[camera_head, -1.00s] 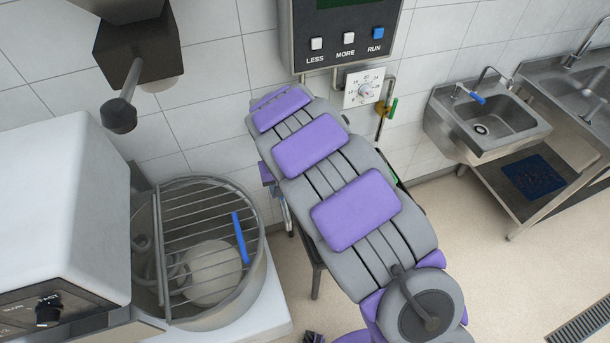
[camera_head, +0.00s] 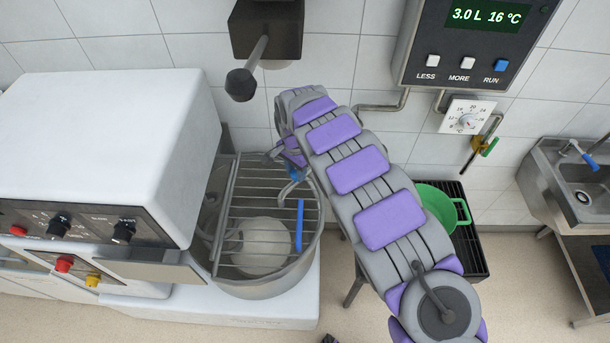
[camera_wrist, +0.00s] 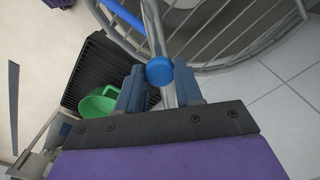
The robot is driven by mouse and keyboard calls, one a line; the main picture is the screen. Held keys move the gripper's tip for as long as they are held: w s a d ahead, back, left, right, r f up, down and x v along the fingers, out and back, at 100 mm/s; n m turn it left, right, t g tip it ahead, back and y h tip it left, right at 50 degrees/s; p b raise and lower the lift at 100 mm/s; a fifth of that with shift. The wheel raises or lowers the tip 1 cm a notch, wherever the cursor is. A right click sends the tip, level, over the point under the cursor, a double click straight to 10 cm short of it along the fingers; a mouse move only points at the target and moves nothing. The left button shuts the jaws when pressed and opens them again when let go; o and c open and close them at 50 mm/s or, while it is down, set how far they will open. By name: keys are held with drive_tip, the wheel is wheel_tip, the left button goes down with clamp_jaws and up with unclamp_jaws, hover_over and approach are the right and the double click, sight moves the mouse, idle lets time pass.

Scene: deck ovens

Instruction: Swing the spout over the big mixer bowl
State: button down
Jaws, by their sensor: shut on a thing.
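The big mixer bowl (camera_head: 265,290) stands at the left in the head view, under a wire guard with a blue bar (camera_head: 299,225). The steel spout (camera_head: 290,187) shows as a curved pipe beside my arm, its end at the bowl's back right rim. In the wrist view the spout (camera_wrist: 152,25) runs up between my fingers toward the guard, with a round blue knob (camera_wrist: 159,70) on it. My gripper (camera_wrist: 160,88) is shut on the spout by this knob. In the head view my arm mostly hides the gripper and the pipe behind it.
The white mixer head (camera_head: 110,140) stands left of the bowl. A dark wall fitting with a round knob (camera_head: 240,85) hangs above it. The control panel (camera_head: 470,45) reads 3.0 L 16 °C.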

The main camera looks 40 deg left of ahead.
drive_tip(key=a+m, duration=0.1)
drive_tip(key=a, duration=0.1)
drive_tip(key=w+a+m, duration=0.1)
drive_tip(key=a, duration=0.2)
idle(0.3)
drive_tip(key=shift+w+r, duration=0.2)
drive_tip(key=shift+r, duration=0.05)
